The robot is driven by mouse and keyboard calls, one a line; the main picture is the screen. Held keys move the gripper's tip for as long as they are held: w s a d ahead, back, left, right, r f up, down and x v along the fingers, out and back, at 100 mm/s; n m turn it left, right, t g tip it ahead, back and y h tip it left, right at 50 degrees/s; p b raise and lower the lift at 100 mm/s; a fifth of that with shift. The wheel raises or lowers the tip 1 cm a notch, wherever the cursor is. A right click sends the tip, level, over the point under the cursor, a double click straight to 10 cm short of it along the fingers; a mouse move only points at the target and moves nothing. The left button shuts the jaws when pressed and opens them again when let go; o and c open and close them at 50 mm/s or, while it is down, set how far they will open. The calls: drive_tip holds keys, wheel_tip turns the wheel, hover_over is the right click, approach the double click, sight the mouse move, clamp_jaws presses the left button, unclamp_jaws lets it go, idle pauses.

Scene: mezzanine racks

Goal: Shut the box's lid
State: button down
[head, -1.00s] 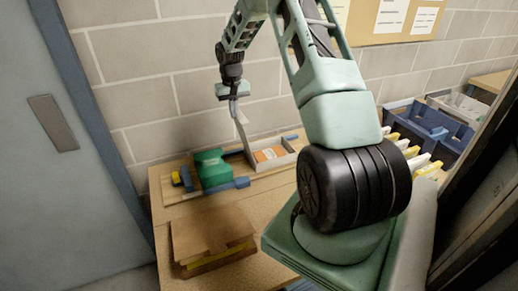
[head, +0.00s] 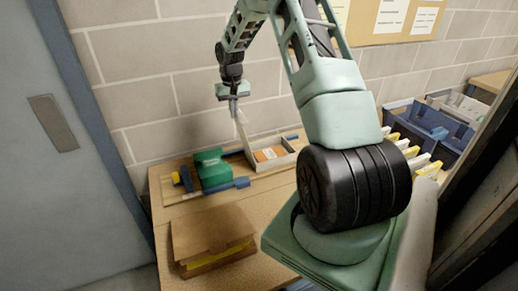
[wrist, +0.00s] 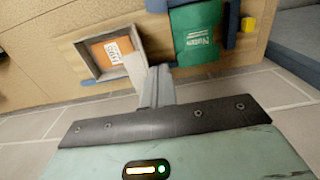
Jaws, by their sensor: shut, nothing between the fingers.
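The box (head: 291,158) is a shallow grey tray-like case with an orange, labelled thing inside, against the wall at the back of the bench. Its lid (head: 242,132) stands up along the left side, seen nearly edge-on as a thin pale panel. In the wrist view the box's rim (wrist: 92,65) and pale lid (wrist: 133,70) show beyond my fingers. My gripper (head: 233,106) is shut and empty, by the lid's upper end; its fingers also show in the wrist view (wrist: 160,75). I cannot tell whether they touch the lid.
A green case (head: 211,168) with blue and yellow parts beside it lies left of the box. A brown carton (head: 212,235) with a raised flap sits at the bench's front. Blue bins (head: 425,130) stand at the right. The wall is close behind.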

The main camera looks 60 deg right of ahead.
drive_tip(key=shift+f, duration=0.15)
wheel_tip(320, 180, down, 3)
drive_tip(key=shift+f+b, duration=0.1)
drive_tip(key=shift+b, duration=0.85)
drive_tip(key=shift+d, duration=0.1)
drive_tip(key=s+d+p, duration=0.1)
drive_tip(key=s+d, duration=0.4)
drive_tip(key=d, duration=0.3)
drive_tip(key=s+d+p, duration=0.1)
drive_tip(key=s+d, duration=0.4)
drive_tip(key=d, duration=0.3)
drive_tip(key=shift+s+d, duration=0.2)
drive_tip(key=shift+d, duration=0.15)
idle(1.7)
drive_tip(key=shift+r, duration=0.2)
wheel_tip(320, 180, up, 7)
drive_tip(key=p, duration=0.4)
drive_tip(key=shift+f, duration=0.15)
